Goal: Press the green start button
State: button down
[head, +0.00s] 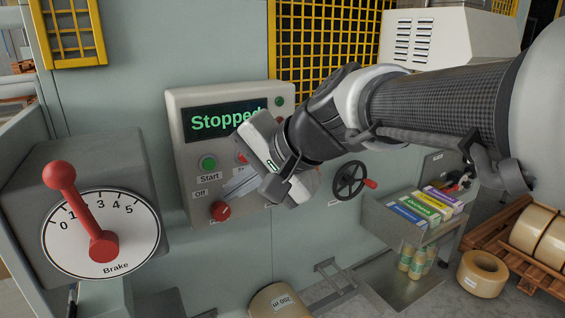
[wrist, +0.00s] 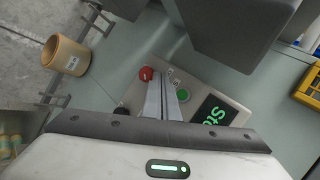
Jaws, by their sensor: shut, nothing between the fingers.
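The green start button (head: 208,162) sits on the grey control panel (head: 180,105), above a "Start" label and below a screen (head: 222,120) reading "Stopped". The button also shows in the wrist view (wrist: 183,95), just right of my fingers. My gripper (head: 228,192) is shut and empty in front of the panel. In the head view its fingertips are below and right of the green button, near the red knob (head: 221,211). In the wrist view the fingertips lie between this knob (wrist: 146,74) and the button. I cannot tell whether they touch the panel. My gripper hides the panel's right part.
A brake dial (head: 100,236) with a red lever stands left of the panel. A black handwheel (head: 349,180) is to the right. A tray (head: 395,226) of coloured boxes and a tape roll (head: 482,273) are lower right. Yellow mesh guards (head: 335,50) are behind.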

aim_at(209, 164)
jog(key=shift+w+a+p, duration=0.45)
jog(key=shift+w+a, duration=0.3)
jog(key=shift+w, duration=0.5)
jog(key=shift+w+a+p, duration=0.4)
jog(key=shift+w+a, duration=0.4)
jog(key=shift+w, duration=0.45)
jog(key=shift+w+a+p, duration=0.45)
jog(key=shift+w+a, duration=0.3)
jog(key=shift+w, duration=0.5)
jog(key=shift+w, duration=0.1)
jog(key=shift+w+a, duration=0.2)
jog(key=shift+w, duration=0.05)
jog(key=shift+w+a, duration=0.25)
jog(key=shift+w, duration=0.1)
dwell(0.4)
jog(key=shift+s+d+b, duration=0.3)
jog(key=shift+s+d, duration=0.2)
jog(key=shift+s, duration=0.2)
